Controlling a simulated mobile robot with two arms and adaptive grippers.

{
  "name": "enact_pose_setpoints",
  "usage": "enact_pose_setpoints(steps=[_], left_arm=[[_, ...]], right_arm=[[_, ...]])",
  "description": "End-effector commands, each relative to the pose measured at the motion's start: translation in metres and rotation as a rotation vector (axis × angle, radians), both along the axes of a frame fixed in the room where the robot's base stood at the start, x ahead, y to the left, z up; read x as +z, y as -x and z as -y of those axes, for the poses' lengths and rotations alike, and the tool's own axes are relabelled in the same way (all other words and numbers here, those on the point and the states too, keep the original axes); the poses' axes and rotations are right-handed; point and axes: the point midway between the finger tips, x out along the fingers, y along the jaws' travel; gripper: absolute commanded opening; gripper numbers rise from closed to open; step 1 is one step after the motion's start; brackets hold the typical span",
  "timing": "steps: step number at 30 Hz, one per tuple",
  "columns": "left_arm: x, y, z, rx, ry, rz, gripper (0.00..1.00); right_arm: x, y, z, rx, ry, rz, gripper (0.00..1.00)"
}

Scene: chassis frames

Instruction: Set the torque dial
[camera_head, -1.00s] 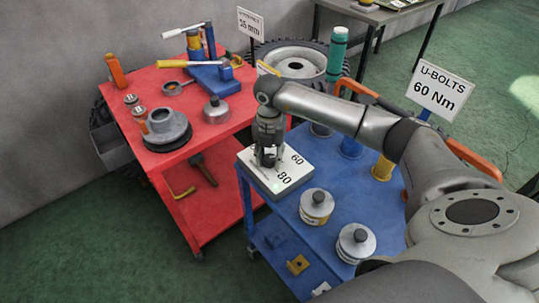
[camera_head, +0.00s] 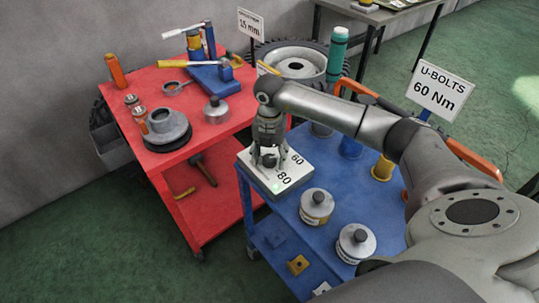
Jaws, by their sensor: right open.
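The torque dial box (camera_head: 262,180) is a white block with the marks 60 and 80, lying on the near left corner of the blue cart. A small green light shows on its front part. My right gripper (camera_head: 270,157) points down over the box with its fingers spread, open. A dark round knob (camera_head: 269,160) shows between or just in front of the fingers; I cannot tell whether they touch it. The rest of the dial's scale is hidden by the gripper. A sign reading U-BOLTS 60 Nm (camera_head: 440,94) stands at the cart's far side. My left gripper is out of view.
Two silver-lidded tins (camera_head: 316,206) stand near the box on the blue cart (camera_head: 330,178). A teal bottle (camera_head: 337,54) and a yellow cylinder (camera_head: 382,167) stand farther back. A red cart (camera_head: 205,140) with tools and metal parts is to the left.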

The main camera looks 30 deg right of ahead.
Motion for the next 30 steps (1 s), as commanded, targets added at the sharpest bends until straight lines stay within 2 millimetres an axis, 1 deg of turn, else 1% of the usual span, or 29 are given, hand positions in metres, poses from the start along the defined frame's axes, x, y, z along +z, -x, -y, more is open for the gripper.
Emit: enact_pose_setpoints(steps=[2, 5, 12, 15, 18, 21, 24, 30], left_arm=[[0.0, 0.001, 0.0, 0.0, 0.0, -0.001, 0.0], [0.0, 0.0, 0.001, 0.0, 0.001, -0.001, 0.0], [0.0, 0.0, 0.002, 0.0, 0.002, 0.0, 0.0], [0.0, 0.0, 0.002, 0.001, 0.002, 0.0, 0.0], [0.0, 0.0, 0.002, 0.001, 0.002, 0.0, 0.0], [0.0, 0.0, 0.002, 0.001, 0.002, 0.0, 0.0], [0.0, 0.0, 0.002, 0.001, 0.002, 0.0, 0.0], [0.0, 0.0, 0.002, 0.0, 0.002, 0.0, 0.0]], right_arm=[[0.006, -0.001, 0.0, 0.0, -0.001, 0.002, 0.57], [0.02, -0.001, 0.0, 0.0, 0.0, 0.005, 0.57], [0.071, -0.001, 0.0, 0.0, 0.0, 0.006, 0.57], [0.091, -0.001, 0.001, -0.001, 0.0, 0.006, 0.57], [0.105, -0.001, 0.0, 0.0, 0.0, 0.004, 0.57], [0.114, -0.001, 0.0, 0.0, 0.0, 0.003, 0.57], [0.119, 0.0, 0.0, 0.0, 0.0, 0.001, 0.57], [0.12, 0.0, 0.0, 0.0, 0.0, 0.001, 0.57]])
